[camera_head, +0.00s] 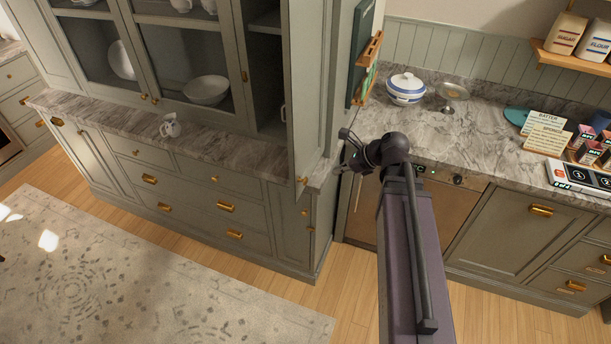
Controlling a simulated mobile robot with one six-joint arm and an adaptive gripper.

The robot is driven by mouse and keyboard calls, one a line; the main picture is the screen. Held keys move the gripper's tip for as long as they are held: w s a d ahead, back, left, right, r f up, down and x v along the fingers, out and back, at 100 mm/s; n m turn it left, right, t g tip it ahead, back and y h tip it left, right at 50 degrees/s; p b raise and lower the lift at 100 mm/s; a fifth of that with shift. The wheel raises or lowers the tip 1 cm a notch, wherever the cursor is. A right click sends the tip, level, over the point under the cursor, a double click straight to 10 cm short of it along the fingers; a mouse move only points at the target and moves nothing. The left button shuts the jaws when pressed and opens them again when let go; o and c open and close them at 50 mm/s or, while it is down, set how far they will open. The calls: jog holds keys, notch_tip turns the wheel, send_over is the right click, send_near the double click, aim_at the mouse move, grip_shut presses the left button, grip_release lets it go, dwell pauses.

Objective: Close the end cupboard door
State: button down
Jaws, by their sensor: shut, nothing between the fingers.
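The end cupboard door (308,85) is a tall grey-green panel at the right end of the upper cabinet. It stands open, swung out from the dark cupboard interior (265,75) with its shelves. A small brass knob (302,181) shows near its lower edge. My gripper (342,152) is just right of the door's lower part, on the side away from the open cupboard. It is shut and empty. I cannot tell whether it touches the door.
A marble counter (235,150) with a small jug (171,126) runs below the cabinet. A board (368,50) hangs behind my gripper. The floor in front is clear.

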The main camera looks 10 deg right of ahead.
aim_at(296, 179)
jog(key=shift+a+f, duration=0.1)
jog(key=shift+f, duration=0.05)
jog(key=b+x, duration=0.2)
jog(key=x, duration=0.1)
jog(key=r+b+x, duration=0.1)
jog(key=b+x, duration=0.1)
jog(key=x, duration=0.2)
jog(key=a+b+x, duration=0.1)
jog(key=b+x, duration=0.2)
jog(key=x, duration=0.1)
jog(key=shift+w+a, duration=0.2)
jog(key=shift+w, duration=0.25)
jog(key=shift+w+a, duration=0.35)
jog(key=shift+a, duration=0.35)
jog(key=shift+w, duration=0.1)
